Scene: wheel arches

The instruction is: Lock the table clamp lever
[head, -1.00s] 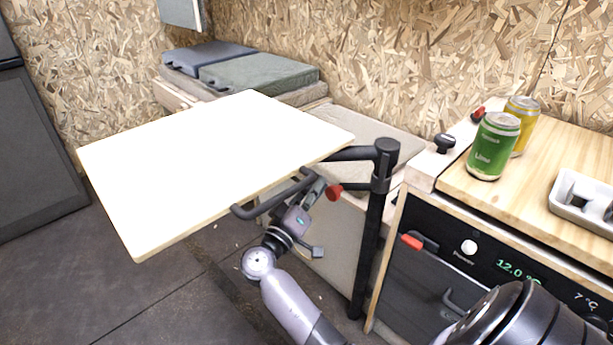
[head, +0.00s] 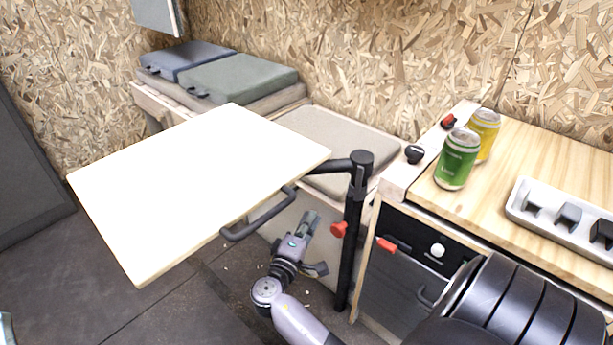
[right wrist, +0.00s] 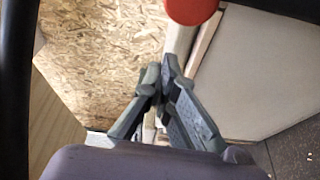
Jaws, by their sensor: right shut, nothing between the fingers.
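The pale table top (head: 200,180) is carried by an arm on a black post (head: 350,250). The clamp lever's red knob (head: 338,229) is low and close against the left of the post in the head view. It also shows at the top of the right wrist view (right wrist: 192,8), cut off by the frame edge. My right gripper (head: 311,216) is below the table edge, left of the red knob and apart from it. Its fingers are shut and empty (right wrist: 160,80). The clamp's lever shaft is hard to make out. My left gripper is not clearly in view.
A black bar handle (head: 260,215) runs under the table edge above my right gripper. Right of the post is a cabinet front with a red latch (head: 387,244). Cans (head: 458,160) stand on the wooden counter. Cushioned seats (head: 330,140) are behind; open floor lies left.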

